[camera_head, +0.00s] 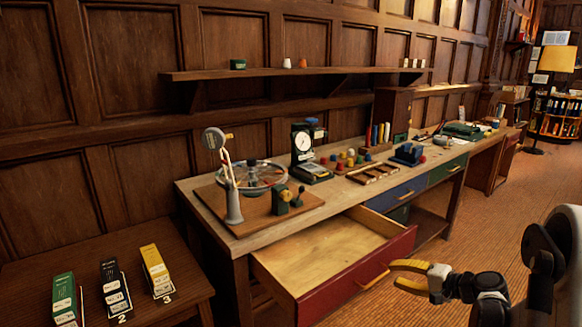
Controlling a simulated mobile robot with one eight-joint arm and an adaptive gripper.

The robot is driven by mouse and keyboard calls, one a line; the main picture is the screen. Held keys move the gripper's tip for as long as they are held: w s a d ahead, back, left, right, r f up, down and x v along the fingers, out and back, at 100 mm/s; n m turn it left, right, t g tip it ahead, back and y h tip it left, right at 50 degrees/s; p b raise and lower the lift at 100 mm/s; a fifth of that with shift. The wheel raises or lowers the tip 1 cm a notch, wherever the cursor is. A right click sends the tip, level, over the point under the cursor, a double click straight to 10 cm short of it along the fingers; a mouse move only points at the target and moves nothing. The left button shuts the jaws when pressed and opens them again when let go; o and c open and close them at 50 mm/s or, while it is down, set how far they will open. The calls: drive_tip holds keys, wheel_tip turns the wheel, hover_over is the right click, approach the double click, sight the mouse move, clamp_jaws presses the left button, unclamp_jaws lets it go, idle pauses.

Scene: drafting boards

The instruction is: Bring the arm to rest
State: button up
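My gripper (411,275) is at the lower right, in front of the workbench. Its two yellow fingers point left and are spread apart, with nothing visible between them. The fingers show close to the handle (374,281) of the pulled-out red drawer (352,283); I cannot tell whether they touch it.
The workbench (247,234) carries a wheel device (250,178), a dial instrument (303,143) and small blocks. A side table (190,312) at lower left holds green, black and yellow boxes. A shelf (290,71) runs along the wall. The carpet (500,215) at right is clear.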

drive_tip(key=s+a+r+n+g+h, duration=0.3)
drive_tip(key=s+a+r+n+h, duration=0.1)
drive_tip(key=s+a+r, duration=0.75)
drive_tip(key=s+a+n+h, duration=0.2)
drive_tip(key=s+n+h, duration=0.2)
drive_tip(key=s, duration=1.6)
drive_tip(key=shift+s+r+n, duration=0.25)
drive_tip(key=shift+r+n, duration=0.15)
drive_tip(key=shift+n, duration=0.2)
drive_tip(key=shift+a, duration=0.2)
